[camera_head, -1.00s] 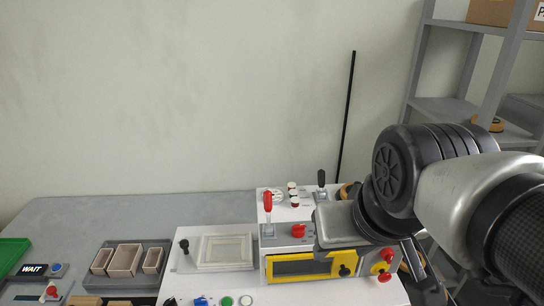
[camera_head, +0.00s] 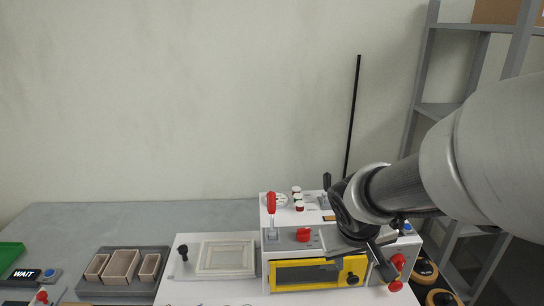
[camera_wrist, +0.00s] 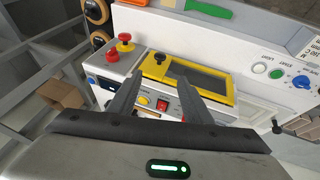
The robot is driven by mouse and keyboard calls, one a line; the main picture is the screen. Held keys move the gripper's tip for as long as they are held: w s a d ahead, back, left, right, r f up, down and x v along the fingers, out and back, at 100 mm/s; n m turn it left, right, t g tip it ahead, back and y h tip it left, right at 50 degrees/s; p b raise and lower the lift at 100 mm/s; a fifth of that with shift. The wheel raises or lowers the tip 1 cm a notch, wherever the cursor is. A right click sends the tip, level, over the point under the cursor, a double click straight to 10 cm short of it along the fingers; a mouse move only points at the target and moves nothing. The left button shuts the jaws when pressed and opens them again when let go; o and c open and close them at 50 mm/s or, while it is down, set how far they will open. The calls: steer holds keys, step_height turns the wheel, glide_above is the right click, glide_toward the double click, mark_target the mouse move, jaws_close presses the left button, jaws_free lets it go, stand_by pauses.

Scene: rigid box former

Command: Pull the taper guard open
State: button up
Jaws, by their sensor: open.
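The taper guard appears to be the yellow-framed dark window (camera_head: 310,273) on the front of the white machine, with a black knob (camera_head: 352,280) at its right end. It looks shut. In the wrist view the yellow frame (camera_wrist: 232,99) lies beyond my fingers, and its black knob (camera_wrist: 160,58) shows between and past the fingertips. My gripper (camera_head: 364,258) is open and empty, above and close to the knob end of the guard. In the wrist view the two dark fingers of my gripper (camera_wrist: 160,80) stand apart; whether they touch anything cannot be told.
Red stop buttons (camera_head: 396,272) stand at the machine's right end. A red-handled lever (camera_head: 271,209) and a red knob (camera_head: 303,235) are on top. A tray of boxes (camera_head: 122,266) sits left on the table. A grey shelf (camera_head: 440,110) stands at the right.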

mark_target(353, 278)
steer(key=b+x, duration=0.5)
steer(key=x, duration=1.1)
steer(key=shift+d+f, duration=0.1)
steer(key=shift+f, duration=0.1)
steer(key=shift+c, duration=0.3)
jaws_close()
